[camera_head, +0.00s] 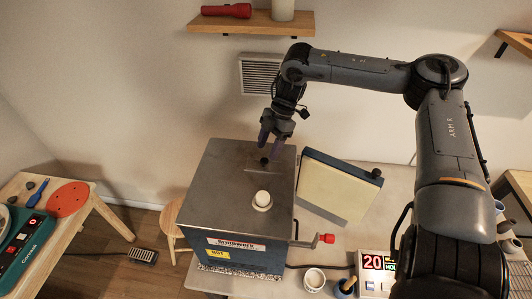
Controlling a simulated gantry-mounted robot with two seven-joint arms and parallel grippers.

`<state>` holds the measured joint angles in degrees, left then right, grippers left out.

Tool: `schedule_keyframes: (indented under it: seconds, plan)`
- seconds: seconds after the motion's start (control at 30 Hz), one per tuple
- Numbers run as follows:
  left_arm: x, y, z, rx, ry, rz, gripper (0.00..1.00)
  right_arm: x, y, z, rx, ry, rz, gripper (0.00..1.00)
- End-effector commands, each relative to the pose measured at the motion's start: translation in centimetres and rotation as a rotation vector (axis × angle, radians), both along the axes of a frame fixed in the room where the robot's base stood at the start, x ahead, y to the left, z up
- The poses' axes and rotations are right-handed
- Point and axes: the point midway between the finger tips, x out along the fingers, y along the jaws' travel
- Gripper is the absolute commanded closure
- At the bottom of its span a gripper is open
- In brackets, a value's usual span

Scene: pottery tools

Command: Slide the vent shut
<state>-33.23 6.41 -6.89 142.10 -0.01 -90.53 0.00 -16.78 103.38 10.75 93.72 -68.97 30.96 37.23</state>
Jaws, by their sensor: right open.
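The kiln is a blue box with a bare grey metal top (220,170), standing on the work table. On its top, toward the back, lies a thin flat plate with a small dark knob (264,160), which looks like the vent slide. A round cream knob or plug (262,198) sits on the top in front of it. My right gripper (271,148) points down just above the dark knob, open. I cannot tell whether its fingers touch the knob. How far the vent opening is covered is too small to tell. My left gripper is not in view.
A cream-lined blue panel (338,190) stands tilted at the kiln's right. A red-handled lever (327,238) sticks out at the front right. A cup (314,279) and a display box reading 20 (373,263) stand nearby. A shelf (250,23) hangs behind.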

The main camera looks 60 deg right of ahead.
Motion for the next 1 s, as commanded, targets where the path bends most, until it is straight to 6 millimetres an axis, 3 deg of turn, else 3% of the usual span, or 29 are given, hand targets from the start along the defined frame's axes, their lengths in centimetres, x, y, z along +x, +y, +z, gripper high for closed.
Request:
schedule_keyframes:
  seconds: [0.2,0.4,1.0]
  plan:
    - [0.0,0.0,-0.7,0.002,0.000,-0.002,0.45,-0.5,-1.4,3.6,-0.003,-0.004,-0.002,0.45]
    - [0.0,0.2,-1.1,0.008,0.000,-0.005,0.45,-0.9,-2.2,5.8,-0.002,-0.002,0.000,0.45]
    - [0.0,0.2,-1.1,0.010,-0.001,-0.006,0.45,-1.1,-2.5,6.8,0.001,-0.001,0.000,0.45]
